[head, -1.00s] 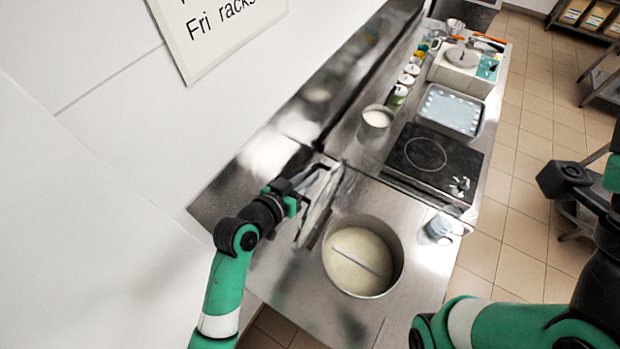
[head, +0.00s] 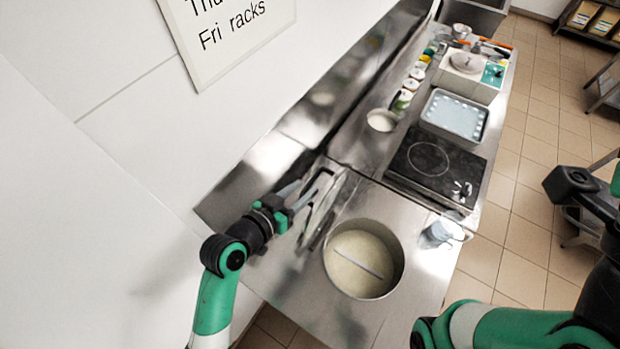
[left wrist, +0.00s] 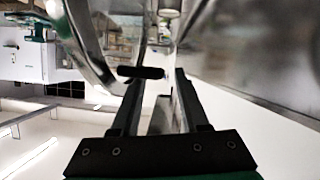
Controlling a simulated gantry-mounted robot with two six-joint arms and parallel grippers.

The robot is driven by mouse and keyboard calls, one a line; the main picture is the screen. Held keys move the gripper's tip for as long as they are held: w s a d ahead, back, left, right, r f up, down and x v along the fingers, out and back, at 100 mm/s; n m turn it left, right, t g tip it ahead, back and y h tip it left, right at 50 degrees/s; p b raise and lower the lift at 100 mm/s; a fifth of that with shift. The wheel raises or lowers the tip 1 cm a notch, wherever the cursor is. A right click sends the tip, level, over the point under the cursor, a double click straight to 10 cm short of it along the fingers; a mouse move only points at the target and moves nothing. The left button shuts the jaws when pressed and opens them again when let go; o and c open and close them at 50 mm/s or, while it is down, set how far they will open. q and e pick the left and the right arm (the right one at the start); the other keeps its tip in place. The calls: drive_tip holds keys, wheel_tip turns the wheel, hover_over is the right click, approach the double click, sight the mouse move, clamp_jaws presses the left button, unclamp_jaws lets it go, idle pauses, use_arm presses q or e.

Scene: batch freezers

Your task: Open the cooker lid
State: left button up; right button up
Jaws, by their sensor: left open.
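The cooker (head: 394,285) is a round steel pot sunk in the counter, with pale cream contents and a thin grey bar across them. Its mouth is uncovered. The metal lid (head: 318,215) stands raised, tilted up on the wall side of the mouth, seen nearly edge-on. My left gripper (head: 293,198) is beside the lid's upper part, on its wall side. In the left wrist view the gripper (left wrist: 158,100) is open, with a dark bar-shaped handle (left wrist: 140,72) just beyond its fingertips. The fingers hold nothing that I can see.
Beyond the cooker are a black cooktop (head: 435,165), a grey tray (head: 454,115), a small pot (head: 381,120) and several jars. A light-coloured jug (head: 441,232) stands right of the cooker. The wall closes off the left; tiled floor lies right.

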use_arm(q)
drive_tip(key=p+v, duration=0.4)
drive_tip(key=v, duration=0.3)
drive_tip(key=shift+p, duration=0.35)
use_arm(e)
wheel_tip(320, 180, up, 7)
drive_tip(key=shift+f, duration=0.15)
use_arm(q)
drive_tip(key=shift+r, duration=0.2)
drive_tip(key=w+a+r+m+t, duration=0.1)
drive_tip(key=w+r+t, duration=0.25)
drive_tip(key=r, duration=1.25)
drive_tip(key=w+a+r+m+t, duration=0.15)
drive_tip(key=r+t, duration=0.25)
drive_tip(key=r, duration=1.2)
drive_tip(key=s+a+r+n+t+y, duration=0.2)
drive_tip(key=s+r, duration=0.4)
drive_tip(key=r, duration=0.5)
drive_tip(key=s+a+r+n+t+y, duration=0.3)
drive_tip(key=s+a+r+n+t, duration=0.1)
drive_tip(key=r, duration=0.7)
drive_tip(key=s+a+t, duration=0.1)
drive_tip(key=s+t, duration=0.1)
drive_tip(key=s, duration=0.1)
drive_tip(key=shift+s+t, duration=0.2)
drive_tip(key=shift+t, duration=0.15)
